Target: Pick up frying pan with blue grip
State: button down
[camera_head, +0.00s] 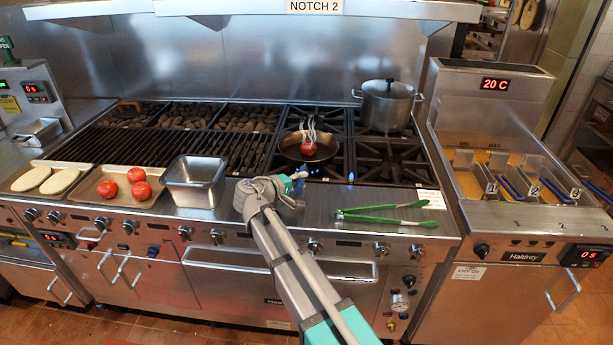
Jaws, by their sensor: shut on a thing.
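The frying pan (320,156) sits over a stove burner, right of the grill grates. A red tomato (308,148) lies in it, with pale wisps above. The pan's handle points toward the front of the stove, and a little blue (299,187) shows at its near end. My gripper (298,177) is at the handle, in front of the pan, and is shut on it. My wrist hides most of the grip. I cannot tell whether the pan touches the burner grate.
Green tongs (385,214) lie on the front ledge at right. An empty metal container (194,181) stands left of my gripper. A tray (98,198) holds tomatoes. A lidded pot (387,105) stands at the back right. A blue flame (351,177) shows right of the gripper.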

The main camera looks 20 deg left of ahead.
jog(key=shift+r, duration=0.15)
notch_tip(320, 180, up, 2)
jog(key=shift+p, duration=1.1)
jog(key=s+a+r+p, duration=0.2)
jog(key=s+r+p, duration=0.8)
jog(key=s, duration=0.4)
jog(key=shift+r+p, duration=0.3)
jog(key=shift+r, duration=0.05)
jog(key=shift+d, duration=0.1)
jog(key=shift+r, duration=0.1)
notch_tip(320, 180, up, 10)
jog(key=p, duration=1)
jog(key=shift+s, duration=0.15)
